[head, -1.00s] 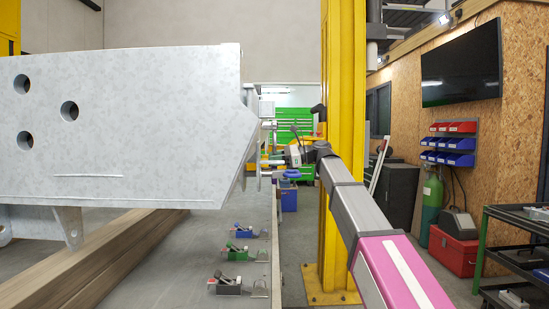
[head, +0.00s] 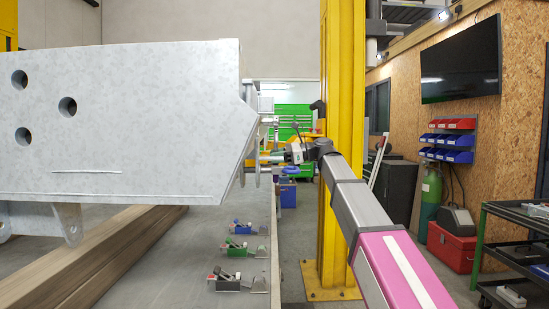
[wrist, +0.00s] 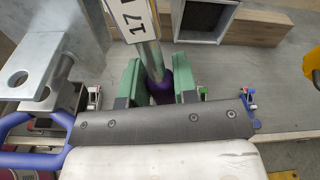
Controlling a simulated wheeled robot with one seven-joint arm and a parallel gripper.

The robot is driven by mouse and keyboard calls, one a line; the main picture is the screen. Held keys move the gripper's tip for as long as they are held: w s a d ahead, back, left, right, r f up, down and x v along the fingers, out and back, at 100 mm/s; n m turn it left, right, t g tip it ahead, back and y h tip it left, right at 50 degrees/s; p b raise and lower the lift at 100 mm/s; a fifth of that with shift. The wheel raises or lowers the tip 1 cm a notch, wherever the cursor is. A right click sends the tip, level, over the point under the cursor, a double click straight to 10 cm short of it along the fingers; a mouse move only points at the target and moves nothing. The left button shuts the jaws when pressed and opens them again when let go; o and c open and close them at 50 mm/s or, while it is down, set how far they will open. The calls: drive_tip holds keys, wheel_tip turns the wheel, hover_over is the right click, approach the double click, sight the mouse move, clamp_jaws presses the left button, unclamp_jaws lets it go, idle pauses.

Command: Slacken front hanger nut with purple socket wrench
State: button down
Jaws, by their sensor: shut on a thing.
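My gripper (wrist: 157,85) has green fingers, shut on the purple part of the socket wrench (wrist: 160,92). A bright metal shaft runs up from the purple part, past a white tag (wrist: 132,16) reading 17, and leaves the top of the wrist view. In the head view my gripper (head: 281,157) is small, beside the right end of the grey trailer frame (head: 120,120). The front hanger nut cannot be made out, and whether the wrench touches it cannot be told.
A galvanised bracket with a hole (wrist: 19,79) is left of my gripper in the wrist view. A yellow post (head: 343,130) stands close behind my arm. Several small tools lie on the grey surface (head: 185,265) below the frame. A shelf cart (head: 515,250) stands at right.

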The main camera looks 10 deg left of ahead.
drive_tip(key=shift+d, duration=0.2)
drive_tip(key=shift+w+d, duration=0.1)
drive_tip(key=shift+d, duration=0.1)
drive_tip(key=shift+w+d, duration=0.1)
drive_tip(key=shift+d, duration=0.25)
idle(0.8)
drive_tip(key=shift+f+v, duration=0.15)
drive_tip(key=shift+v, duration=0.8)
drive_tip(key=shift+f+v, duration=0.15)
drive_tip(key=shift+v, duration=0.85)
